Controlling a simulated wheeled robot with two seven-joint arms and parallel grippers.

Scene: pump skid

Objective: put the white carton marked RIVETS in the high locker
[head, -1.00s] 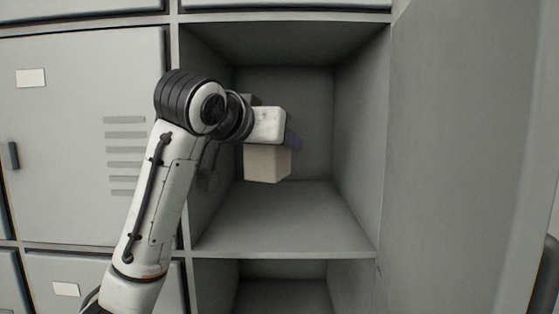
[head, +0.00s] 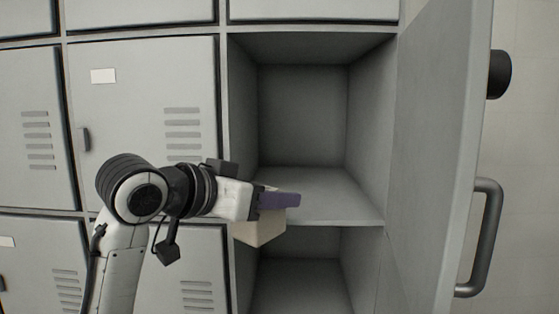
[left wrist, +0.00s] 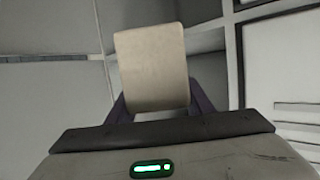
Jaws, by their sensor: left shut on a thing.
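The pale carton (head: 259,229) is held by my left gripper (head: 279,200), whose purple fingers are shut on it. In the head view it hangs under the fingers, in front of the open locker's floor edge, outside the compartment. The left wrist view shows the carton (left wrist: 152,68) between the two fingers, a plain face towards the camera; no RIVETS marking shows. The open high locker (head: 303,115) is an empty grey compartment, up and to the right of the carton. My right gripper is not in view.
The locker's door (head: 432,150) stands open on the right, with a bar handle (head: 483,238) near its edge. Another open compartment (head: 298,287) lies below. Closed, vented locker doors (head: 146,115) fill the left side.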

